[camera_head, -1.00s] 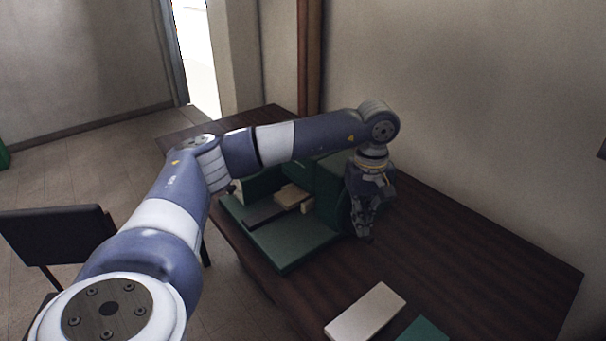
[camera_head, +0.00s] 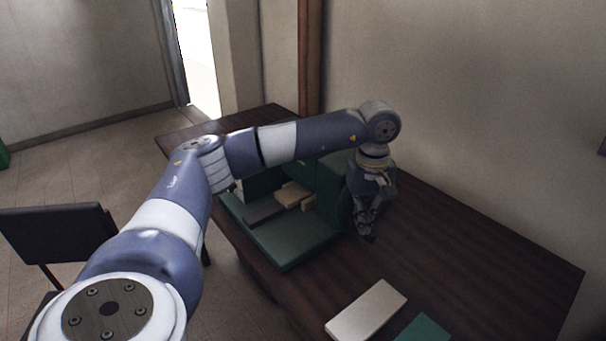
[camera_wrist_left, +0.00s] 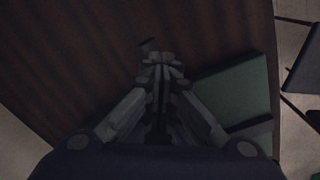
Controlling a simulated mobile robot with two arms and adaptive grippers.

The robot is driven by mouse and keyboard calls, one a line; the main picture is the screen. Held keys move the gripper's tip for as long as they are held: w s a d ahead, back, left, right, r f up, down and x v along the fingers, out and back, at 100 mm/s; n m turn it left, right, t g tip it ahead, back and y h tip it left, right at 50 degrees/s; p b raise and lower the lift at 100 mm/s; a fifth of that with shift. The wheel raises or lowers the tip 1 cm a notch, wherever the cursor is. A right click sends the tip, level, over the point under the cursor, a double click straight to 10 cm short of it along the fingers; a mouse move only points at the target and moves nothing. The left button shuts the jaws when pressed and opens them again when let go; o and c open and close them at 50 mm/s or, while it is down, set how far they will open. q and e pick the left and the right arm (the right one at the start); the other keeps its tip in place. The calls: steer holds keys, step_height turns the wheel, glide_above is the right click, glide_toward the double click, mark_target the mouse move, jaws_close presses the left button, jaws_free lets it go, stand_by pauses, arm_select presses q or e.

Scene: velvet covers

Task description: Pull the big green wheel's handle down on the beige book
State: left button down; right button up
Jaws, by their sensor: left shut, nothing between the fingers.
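A green press-like device (camera_head: 290,240) with a flat base stands on the dark wooden table. Beige blocks (camera_head: 293,194), possibly the beige book, lie in it above a dark grey slab (camera_head: 264,214). My left gripper (camera_head: 368,232) points down at the device's right side, shut and empty. The green wheel is mostly hidden behind my arm and gripper, so I cannot make out its rim or handle clearly. In the left wrist view, a small dark piece (camera_wrist_left: 148,45) shows just beyond the closed fingertips (camera_wrist_left: 162,62); I cannot tell whether they touch. My right gripper is not in view.
A beige book-like block (camera_head: 366,310) and a green one (camera_head: 424,329) lie at the table's near edge. The table (camera_head: 480,265) is clear to the right, with a wall behind. A dark chair (camera_head: 58,236) stands at left.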

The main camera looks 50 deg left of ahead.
arm_select(q)
steer(key=shift+s+f, duration=0.1)
steer(key=shift+f, duration=0.25)
step_height(320, 180, up, 13)
steer(key=p, duration=0.8)
steer(key=shift+w+r+p, duration=0.15)
steer(key=shift+w+p, duration=0.05)
steer(key=shift+p, duration=0.1)
steer(key=shift+a, duration=0.1)
